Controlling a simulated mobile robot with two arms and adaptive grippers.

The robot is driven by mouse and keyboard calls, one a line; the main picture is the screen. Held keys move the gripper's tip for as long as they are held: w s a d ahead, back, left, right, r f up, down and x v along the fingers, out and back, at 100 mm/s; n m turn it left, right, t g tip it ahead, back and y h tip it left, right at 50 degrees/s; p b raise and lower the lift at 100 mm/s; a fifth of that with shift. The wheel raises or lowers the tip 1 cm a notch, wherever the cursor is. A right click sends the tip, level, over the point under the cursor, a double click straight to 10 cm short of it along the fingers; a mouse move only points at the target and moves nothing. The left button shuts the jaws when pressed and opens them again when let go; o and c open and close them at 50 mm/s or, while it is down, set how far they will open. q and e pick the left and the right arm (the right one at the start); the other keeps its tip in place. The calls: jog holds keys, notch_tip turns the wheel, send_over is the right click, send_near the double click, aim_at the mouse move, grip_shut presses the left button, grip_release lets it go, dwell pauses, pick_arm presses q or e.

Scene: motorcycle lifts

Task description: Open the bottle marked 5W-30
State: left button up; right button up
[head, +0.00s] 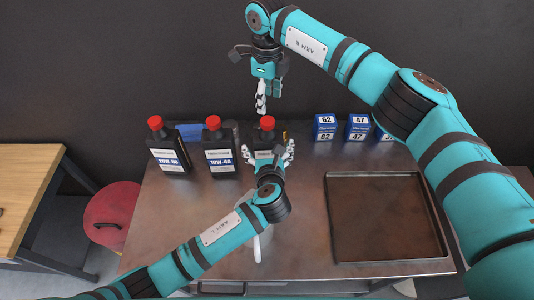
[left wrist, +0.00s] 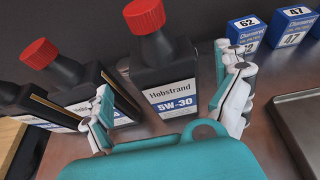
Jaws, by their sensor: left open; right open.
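The black bottle marked 5W-30 (left wrist: 165,80) stands upright with its red cap (left wrist: 144,14) on; in the head view the cap (head: 265,122) shows as the rightmost of three. My left gripper (head: 268,155) is open in front of the bottle, one finger to each side. In the left wrist view its fingers (left wrist: 172,95) are spread with a gap to the bottle, which is not gripped. My right gripper (head: 268,92) is open and empty, pointing down above and behind the cap, apart from it. The bottle's lower part is hidden by my left gripper in the head view.
Two similar red-capped bottles (head: 168,150) (head: 219,152) stand left of it. Blue numbered boxes (head: 325,127) stand to the right, near a dark empty tray (head: 385,215). A red stool (head: 112,212) stands left of the table.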

aim_at(268, 142)
pick_arm(q)
jog(key=x, duration=0.3)
jog(key=shift+w+d, duration=0.15)
jog(key=shift+w, duration=0.25)
pick_arm(e)
jog(key=shift+s+d+r, duration=0.1)
jog(key=shift+s+r, duration=0.2)
jog(key=shift+s, duration=0.2)
pick_arm(q)
jog(key=shift+w+f, duration=0.4)
jog(key=shift+w, duration=0.15)
pick_arm(e)
jog(key=shift+w+f, duration=0.15)
jog(key=shift+w, duration=0.15)
pick_arm(q)
jog(key=shift+c, duration=0.3)
